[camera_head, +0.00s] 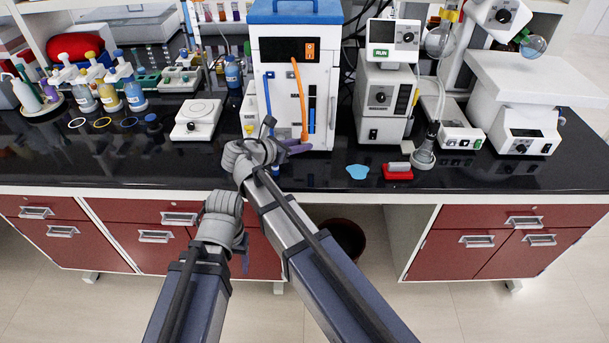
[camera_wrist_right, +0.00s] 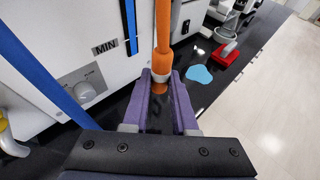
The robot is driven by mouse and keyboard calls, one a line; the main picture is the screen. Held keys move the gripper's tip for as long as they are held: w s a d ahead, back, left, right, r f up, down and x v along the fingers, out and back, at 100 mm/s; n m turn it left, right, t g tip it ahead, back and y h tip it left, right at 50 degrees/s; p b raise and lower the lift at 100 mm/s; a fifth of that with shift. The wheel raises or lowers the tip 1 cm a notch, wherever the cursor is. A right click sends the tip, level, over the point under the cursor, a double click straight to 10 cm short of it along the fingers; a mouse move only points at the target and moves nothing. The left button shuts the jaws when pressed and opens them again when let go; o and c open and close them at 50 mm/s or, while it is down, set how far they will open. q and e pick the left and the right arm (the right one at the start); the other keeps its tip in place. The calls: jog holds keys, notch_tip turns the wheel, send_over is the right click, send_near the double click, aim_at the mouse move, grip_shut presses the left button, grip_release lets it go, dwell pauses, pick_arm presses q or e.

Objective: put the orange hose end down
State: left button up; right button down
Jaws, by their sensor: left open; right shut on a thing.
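The orange hose (camera_head: 301,95) hangs from the front of the white box-shaped unit with a blue top (camera_head: 276,82). Its lower end shows in the right wrist view (camera_wrist_right: 163,45), with a pale collar at the tip. My right gripper (camera_head: 297,147) is at the foot of the unit, its purple fingers shut on the hose end, just above the black bench top. In the right wrist view, the fingers (camera_wrist_right: 160,100) lie on either side of the tip. My left gripper (camera_head: 244,252) is empty in front of the drawers, below the bench edge; its fingers are mostly hidden behind its wrist.
A blue hose (camera_wrist_right: 40,65) hangs left of the orange one. On the black bench (camera_head: 320,173), a light-blue puddle-like patch (camera_head: 357,172) and a red-and-white block (camera_head: 398,171) lie to the right. A white balance-like device (camera_head: 197,119) stands to the left.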

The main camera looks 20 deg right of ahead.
jog(key=b, duration=0.6)
send_over(301, 176)
notch_tip(301, 176, down, 6)
jog(key=shift+f, duration=0.15)
notch_tip(301, 176, down, 4)
jog(key=b, duration=0.4)
jog(key=c, duration=0.7)
grip_release()
